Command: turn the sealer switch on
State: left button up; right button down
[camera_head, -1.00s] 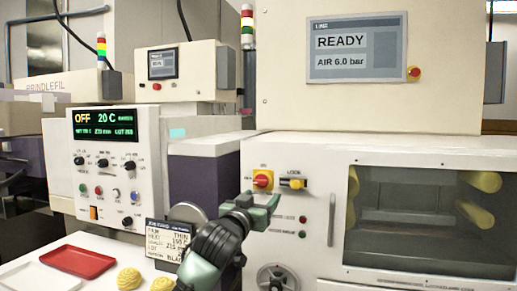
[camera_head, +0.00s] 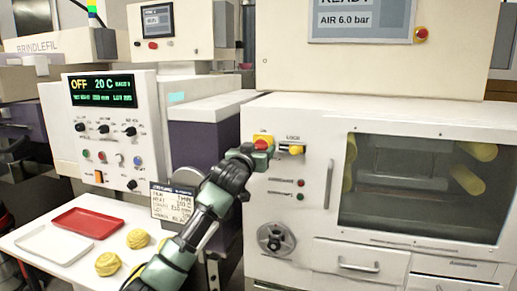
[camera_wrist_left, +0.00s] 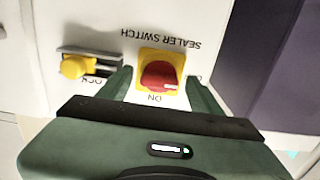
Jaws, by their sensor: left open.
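The sealer switch is a red knob on a yellow plate (camera_head: 263,139) on the white cabinet front, partly hidden by my left gripper (camera_head: 260,154). In the left wrist view, which is upside down, the red knob (camera_wrist_left: 158,75) shows a white mark toward the picture's right, where a partly hidden label begins with O. The ON label sits at the plate's edge nearest my gripper. My left gripper (camera_wrist_left: 160,84) is open, with one finger on each side of the plate. I cannot tell whether the fingers touch it. My right gripper is out of view.
A yellow lock knob (camera_wrist_left: 74,67) sits close beside one finger; the lock (camera_head: 292,149) also shows in the head view. Below are indicator lights and a handwheel (camera_head: 276,239). A red tray (camera_head: 87,222), a white tray (camera_head: 52,245) and yellow nests stand at lower left.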

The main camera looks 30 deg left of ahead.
pick_arm(q)
jog(key=shift+c, duration=0.4)
jog(key=c, duration=1.3)
jog(key=shift+r+m+p, duration=0.2)
jog(key=shift+m+p, duration=1.6)
jog(key=m+p, duration=0.4)
jog(key=m, duration=0.1)
jog(key=m+p, duration=0.4)
jog(key=m, duration=0.1)
jog(key=shift+m, duration=0.4)
jog(key=shift+f+m+p, duration=0.2)
jog(key=shift+m+p, duration=0.75)
jog(key=shift+m, duration=0.85)
jog(key=o, duration=1.4)
